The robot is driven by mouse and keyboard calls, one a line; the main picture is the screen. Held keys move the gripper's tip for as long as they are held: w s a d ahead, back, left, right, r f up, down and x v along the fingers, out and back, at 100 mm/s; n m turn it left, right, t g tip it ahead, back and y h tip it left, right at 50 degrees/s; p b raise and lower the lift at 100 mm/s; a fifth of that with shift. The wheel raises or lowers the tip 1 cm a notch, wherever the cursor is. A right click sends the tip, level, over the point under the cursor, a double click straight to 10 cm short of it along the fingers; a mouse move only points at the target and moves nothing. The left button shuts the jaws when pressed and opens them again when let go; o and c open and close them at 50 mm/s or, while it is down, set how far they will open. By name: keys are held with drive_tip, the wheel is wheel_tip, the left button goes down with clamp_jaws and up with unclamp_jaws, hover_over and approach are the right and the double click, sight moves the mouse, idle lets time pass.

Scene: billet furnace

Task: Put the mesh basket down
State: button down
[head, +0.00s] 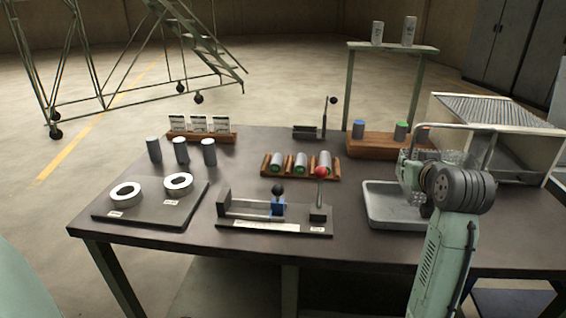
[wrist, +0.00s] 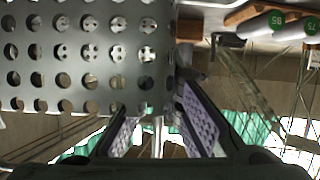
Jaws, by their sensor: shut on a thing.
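The mesh basket (head: 450,157) is perforated grey metal and shows in the head view at the right of the bench, largely behind my arm. In the wrist view its perforated wall (wrist: 85,60) fills the upper left, close to the fingers. My gripper (head: 425,176) is mostly hidden behind my own wrist in the head view. In the wrist view its two fingers (wrist: 160,125) are shut on the basket; the exact gripped part is hard to see. A shallow grey tray (head: 377,212) lies on the bench below and left of the basket. I cannot tell whether the basket touches anything beneath.
A box with a ribbed top (head: 490,109) stands behind the basket at the right. A wooden block (head: 375,146) with capped cylinders is behind the tray. A lever fixture (head: 270,228) and a wooden cradle (head: 265,168) with cylinders are left of the tray. Bare bench (head: 210,248) shows along the front.

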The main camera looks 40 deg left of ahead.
drive_tip(key=shift+w+a+f+p, duration=0.8)
drive_tip(key=shift+w+a+p, duration=0.25)
drive_tip(key=shift+a, duration=1.4)
drive_tip(key=shift+w+a+f+p, duration=0.75)
drive_tip(key=shift+w+a+p, duration=0.35)
drive_tip(key=shift+a, duration=1.35)
drive_tip(key=shift+w+a+f+p, duration=0.8)
drive_tip(key=shift+w+a+p, duration=0.25)
drive_tip(key=shift+a, duration=1.4)
drive_tip(key=shift+f, duration=0.2)
drive_tip(key=c, duration=1.8)
unclamp_jaws()
drive_tip(key=shift+o, duration=0.2)
